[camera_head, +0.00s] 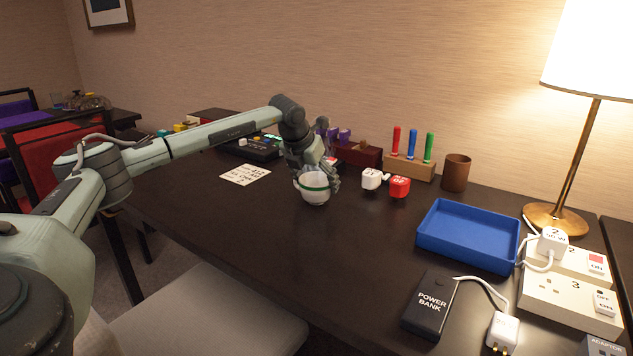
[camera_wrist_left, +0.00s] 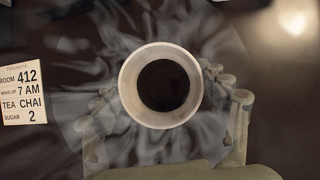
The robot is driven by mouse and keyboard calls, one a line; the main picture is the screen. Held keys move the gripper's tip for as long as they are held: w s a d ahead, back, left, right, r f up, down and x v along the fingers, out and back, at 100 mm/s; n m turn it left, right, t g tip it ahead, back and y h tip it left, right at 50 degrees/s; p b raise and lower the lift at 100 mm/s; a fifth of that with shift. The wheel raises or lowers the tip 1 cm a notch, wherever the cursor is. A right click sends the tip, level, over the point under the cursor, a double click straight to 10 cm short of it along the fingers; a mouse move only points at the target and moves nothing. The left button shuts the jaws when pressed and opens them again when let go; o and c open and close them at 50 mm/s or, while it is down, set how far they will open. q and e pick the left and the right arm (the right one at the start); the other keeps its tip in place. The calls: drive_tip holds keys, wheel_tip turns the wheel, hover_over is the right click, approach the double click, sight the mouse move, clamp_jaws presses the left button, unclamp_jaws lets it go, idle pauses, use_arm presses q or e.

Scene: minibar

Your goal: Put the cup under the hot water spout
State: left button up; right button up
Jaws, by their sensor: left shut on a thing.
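I cannot tell whether the cup's base touches the table. In the left wrist view the cup's round rim (camera_wrist_left: 126,88) faces the camera and its inside is dark; I cannot tell whether it holds liquid. The left gripper's fingers (camera_wrist_left: 163,100) flank it there. I cannot make out a hot water spout in either view. My right gripper is not in view.
A printed order card (camera_head: 246,174) lies left of the cup, by a black device (camera_head: 252,147). Further right are a brown cup (camera_head: 456,173), blue tray (camera_head: 467,264), power bank (camera_head: 430,304) and lamp (camera_head: 582,130). The table's front-middle is clear.

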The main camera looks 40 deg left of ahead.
use_arm(q)
drive_tip(key=o, duration=1.3)
drive_tip(key=shift+r, duration=0.1)
